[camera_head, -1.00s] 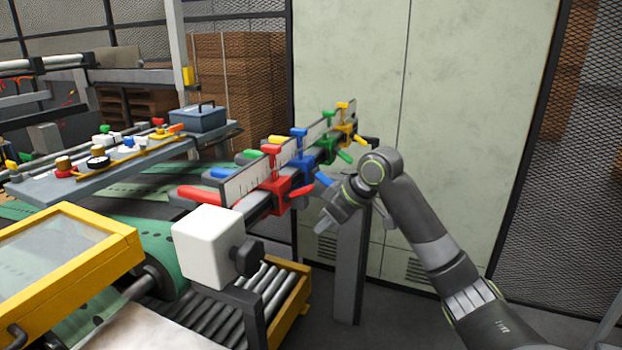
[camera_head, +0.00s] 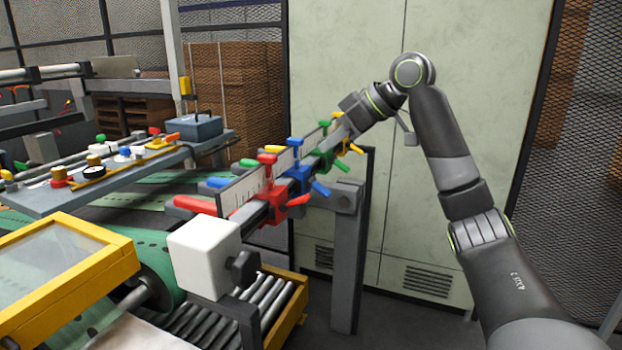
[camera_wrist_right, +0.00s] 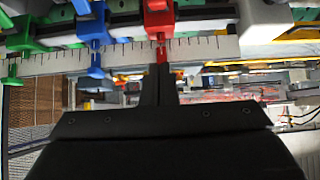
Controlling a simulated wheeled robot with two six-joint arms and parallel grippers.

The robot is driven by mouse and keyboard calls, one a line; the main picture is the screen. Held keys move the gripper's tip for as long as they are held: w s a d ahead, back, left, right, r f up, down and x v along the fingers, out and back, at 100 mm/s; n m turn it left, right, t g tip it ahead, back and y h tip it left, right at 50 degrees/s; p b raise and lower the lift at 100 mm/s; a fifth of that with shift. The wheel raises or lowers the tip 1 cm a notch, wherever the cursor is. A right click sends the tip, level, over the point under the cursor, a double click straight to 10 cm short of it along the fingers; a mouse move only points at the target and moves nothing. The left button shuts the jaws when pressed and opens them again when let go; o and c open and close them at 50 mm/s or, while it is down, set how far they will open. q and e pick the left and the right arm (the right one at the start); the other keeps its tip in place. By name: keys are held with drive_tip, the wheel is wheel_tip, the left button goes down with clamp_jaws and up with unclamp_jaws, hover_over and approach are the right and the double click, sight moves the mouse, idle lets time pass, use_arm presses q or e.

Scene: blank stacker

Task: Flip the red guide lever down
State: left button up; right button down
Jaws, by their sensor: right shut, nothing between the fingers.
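The red guide (camera_head: 272,204) is the nearest clamp on the rail in the head view. Its red side lever (camera_head: 298,200) sticks out to the right and slightly up. A red T-handle (camera_head: 267,158) stands on top, and a red rod (camera_head: 195,205) points left. My right gripper (camera_head: 347,112) is above the far part of the rail, angled down and left; its fingertips are hard to make out there. In the right wrist view the fingers (camera_wrist_right: 160,72) are shut and empty, lined up in the picture with a red guide part (camera_wrist_right: 157,20). I cannot tell whether they touch. My left gripper is out of view.
Blue (camera_head: 298,178), green (camera_head: 326,157) and yellow guides sit farther along the rail beside a white ruler strip (camera_head: 240,195). A white block (camera_head: 203,255) stands at the near end. A grey cabinet (camera_head: 460,180) is behind.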

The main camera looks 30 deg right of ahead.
drive_tip(key=p, duration=0.3)
hover_over(308, 196)
drive_tip(key=w+a, duration=0.1)
wheel_tip(308, 196, down, 6)
drive_tip(key=shift+w, duration=0.1)
drive_tip(key=f, duration=0.2)
drive_tip(key=s+f+p, duration=0.1)
drive_tip(key=shift+d+f, duration=0.3)
drive_tip(key=shift+d, duration=0.05)
drive_tip(key=shift+d+f, duration=0.15)
drive_tip(key=shift+f, duration=0.05)
drive_tip(key=shift+s+f, duration=0.1)
drive_tip(key=shift+s, duration=0.05)
drive_tip(key=shift+f, duration=0.1)
